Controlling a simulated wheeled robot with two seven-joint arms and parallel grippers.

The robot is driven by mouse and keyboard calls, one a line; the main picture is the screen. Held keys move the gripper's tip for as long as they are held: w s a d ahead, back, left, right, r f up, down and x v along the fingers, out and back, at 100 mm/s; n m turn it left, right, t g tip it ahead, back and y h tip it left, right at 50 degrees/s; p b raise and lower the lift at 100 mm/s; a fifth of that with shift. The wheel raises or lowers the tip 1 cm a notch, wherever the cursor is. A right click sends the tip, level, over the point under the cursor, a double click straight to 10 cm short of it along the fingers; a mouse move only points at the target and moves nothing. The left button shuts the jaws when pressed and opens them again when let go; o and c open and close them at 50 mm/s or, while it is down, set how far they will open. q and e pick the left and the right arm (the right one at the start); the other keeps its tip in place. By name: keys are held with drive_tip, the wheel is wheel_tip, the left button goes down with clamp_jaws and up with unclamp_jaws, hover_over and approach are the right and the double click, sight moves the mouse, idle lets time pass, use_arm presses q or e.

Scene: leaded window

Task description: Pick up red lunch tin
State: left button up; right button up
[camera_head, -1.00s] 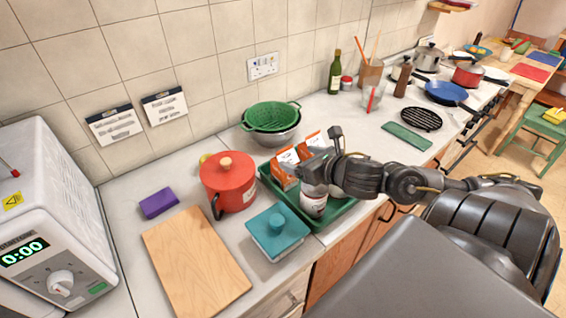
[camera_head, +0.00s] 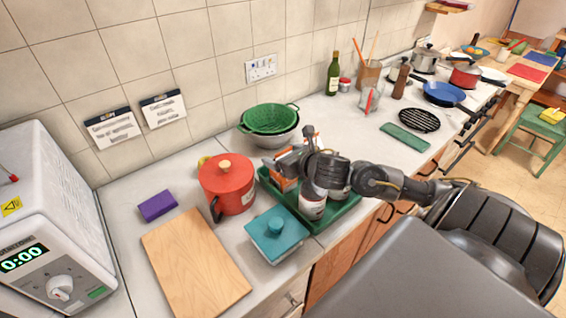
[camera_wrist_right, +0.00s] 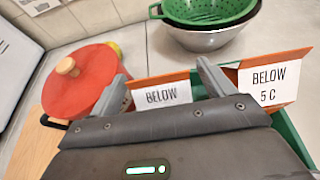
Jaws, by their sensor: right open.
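A red round lidded container (camera_head: 228,186) with a wooden knob and a dark side handle stands upright on the counter, left of the green tray (camera_head: 322,222). It is the red item nearest my gripper, but I cannot tell surely that it is the lunch tin. It also shows in the right wrist view (camera_wrist_right: 80,80), left of the fingers. My right gripper (camera_head: 284,160) is over the back of the tray, right of the container and apart from it. Its fingers (camera_wrist_right: 162,78) are open, with an orange-and-white "BELOW" packet (camera_wrist_right: 160,95) showing between them. My left gripper is out of view.
The tray holds orange packets and white jars (camera_head: 312,205). A teal lidded box (camera_head: 277,238), wooden board (camera_head: 195,262) and purple block (camera_head: 157,205) lie around the container. A green colander (camera_head: 270,117) in a steel bowl is behind. A white appliance (camera_head: 45,190) stands at left.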

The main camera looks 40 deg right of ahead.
drive_tip(key=shift+x, duration=0.85)
drive_tip(key=shift+s, duration=0.1)
drive_tip(key=shift+c, duration=0.3)
clamp_jaws()
